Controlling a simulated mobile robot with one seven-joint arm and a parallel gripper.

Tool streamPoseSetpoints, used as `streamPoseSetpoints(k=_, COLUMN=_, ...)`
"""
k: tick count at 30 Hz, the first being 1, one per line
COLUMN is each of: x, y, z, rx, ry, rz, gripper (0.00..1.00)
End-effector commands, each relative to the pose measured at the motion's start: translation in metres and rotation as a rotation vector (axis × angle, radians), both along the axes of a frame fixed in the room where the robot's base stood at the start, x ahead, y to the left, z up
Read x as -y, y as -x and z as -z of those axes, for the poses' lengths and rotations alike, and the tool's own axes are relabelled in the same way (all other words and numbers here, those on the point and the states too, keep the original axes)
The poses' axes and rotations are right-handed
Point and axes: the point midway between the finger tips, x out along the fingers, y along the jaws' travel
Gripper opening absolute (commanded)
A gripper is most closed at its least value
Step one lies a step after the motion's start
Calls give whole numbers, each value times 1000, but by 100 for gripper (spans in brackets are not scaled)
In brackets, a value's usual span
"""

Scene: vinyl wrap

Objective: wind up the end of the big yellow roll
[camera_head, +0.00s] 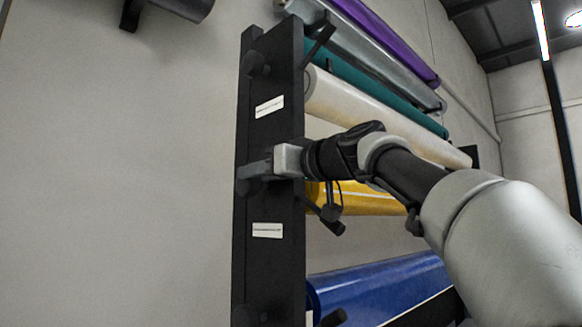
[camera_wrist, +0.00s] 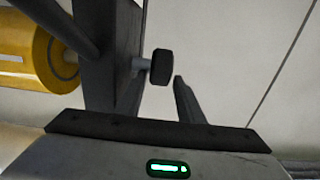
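The big yellow roll (camera_head: 365,199) lies on the rack below the white roll, partly hidden by my arm. Its near end also shows at the left of the wrist view (camera_wrist: 32,57). A dark round knob on a grey shaft stands out from the post beside it in the wrist view (camera_wrist: 162,67). In the head view this knob (camera_head: 249,187) is partly covered by my gripper (camera_head: 250,172). My gripper appears open, with one finger just right of the knob, seemingly apart from it. The other finger cannot be made out against the dark post.
The black rack post (camera_head: 270,215) stands close to my gripper, with similar knobs above (camera_head: 257,64) and below. White (camera_head: 345,100), teal, grey and purple rolls lie above; a blue roll (camera_head: 380,287) lies below. The wall at left has free space before it.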

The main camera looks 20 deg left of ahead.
Motion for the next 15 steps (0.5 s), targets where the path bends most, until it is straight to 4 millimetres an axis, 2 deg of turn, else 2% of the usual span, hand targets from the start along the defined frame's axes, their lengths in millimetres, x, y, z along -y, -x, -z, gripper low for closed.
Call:
streamPoseSetpoints(k=6, x=-17, y=-9, z=-1, rx=0, ry=0, rz=1, gripper=34)
streamPoseSetpoints(k=15, x=-19, y=-10, z=0, rx=0, ry=0, rz=1, gripper=34)
